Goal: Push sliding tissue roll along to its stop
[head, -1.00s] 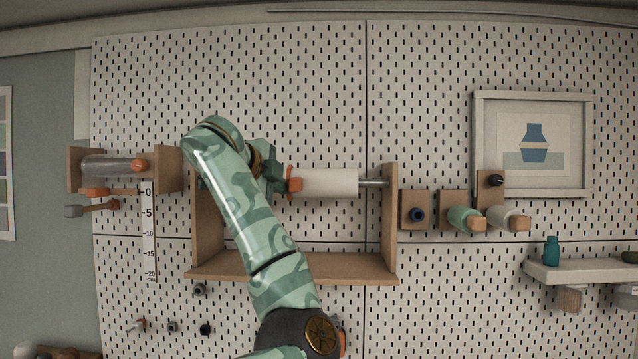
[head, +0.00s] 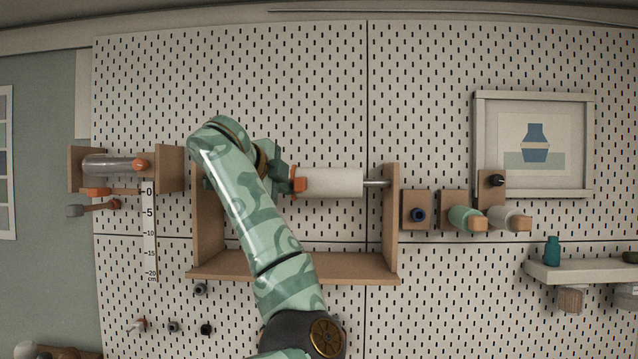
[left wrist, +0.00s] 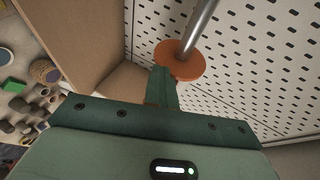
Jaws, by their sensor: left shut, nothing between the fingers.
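The white tissue roll (head: 336,183) sits on a metal rod (head: 375,183) between the two side walls of a wooden bracket. An orange disc (head: 300,184) is at the roll's left end. In the left wrist view, the disc (left wrist: 180,61) has the rod passing through its middle; the roll behind it is hidden. My left gripper (head: 287,184) is shut and empty, just left of the disc, and its fingers (left wrist: 162,90) appear against the disc's near face. A short stretch of bare rod shows between the roll's right end and the right wall.
The wooden bracket's right wall (head: 391,218) and bottom shelf (head: 340,268) frame the roll. A smaller holder (head: 170,170) with a grey cylinder and a cm scale (head: 149,232) are at left. Several pegs and a framed picture (head: 533,145) are at right.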

